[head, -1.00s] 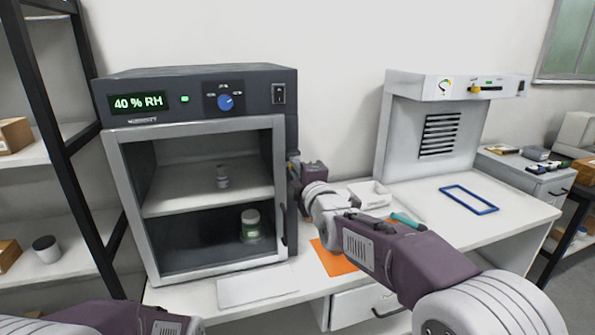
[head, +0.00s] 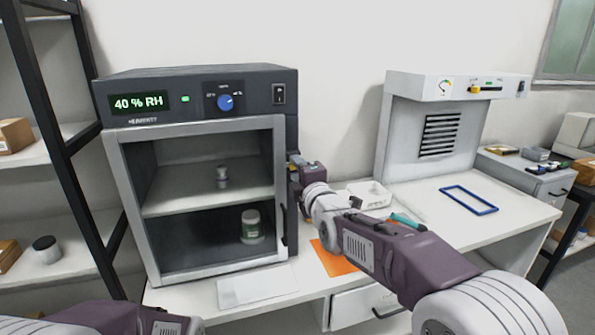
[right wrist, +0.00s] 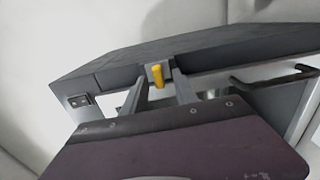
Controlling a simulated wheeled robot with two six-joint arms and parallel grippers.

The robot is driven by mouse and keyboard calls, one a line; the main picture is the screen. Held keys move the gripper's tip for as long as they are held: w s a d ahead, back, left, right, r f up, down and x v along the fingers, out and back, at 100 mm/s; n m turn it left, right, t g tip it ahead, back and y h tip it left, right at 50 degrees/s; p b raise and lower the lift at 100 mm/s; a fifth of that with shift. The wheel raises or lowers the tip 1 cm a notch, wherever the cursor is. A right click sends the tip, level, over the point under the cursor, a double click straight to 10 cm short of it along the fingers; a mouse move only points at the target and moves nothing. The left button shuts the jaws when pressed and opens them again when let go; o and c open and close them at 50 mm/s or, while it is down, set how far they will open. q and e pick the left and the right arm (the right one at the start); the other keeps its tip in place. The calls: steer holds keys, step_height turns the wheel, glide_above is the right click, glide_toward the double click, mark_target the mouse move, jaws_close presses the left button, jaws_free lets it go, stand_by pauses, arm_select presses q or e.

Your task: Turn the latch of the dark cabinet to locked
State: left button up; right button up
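The dark cabinet (head: 190,90) stands on the left of the table, its framed glass door (head: 282,150) closed. In the right wrist view, its latch (right wrist: 158,76) is a small yellow lever on a grey plate. The lever points roughly along my fingers; I cannot tell whether it stands at locked. My right gripper (right wrist: 158,88) is open, with one finger on each side of the lever and a small gap visible. In the head view, my right gripper (head: 297,172) is at the cabinet's right front edge, where it hides the latch. My left gripper's fingers are out of view; only part of that arm shows.
A dark door handle (head: 284,225) is below my right gripper. A white tray (head: 385,196), an orange mat (head: 325,262) and a blue frame (head: 468,200) lie on the table (head: 415,190). A grey hooded unit (head: 440,88) stands at the right. A jar (head: 251,224) is inside the cabinet.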

steer(key=b+v, duration=0.1)
steer(key=v, duration=0.8)
steer(key=shift+b, duration=0.3)
steer(key=shift+r, duration=0.15)
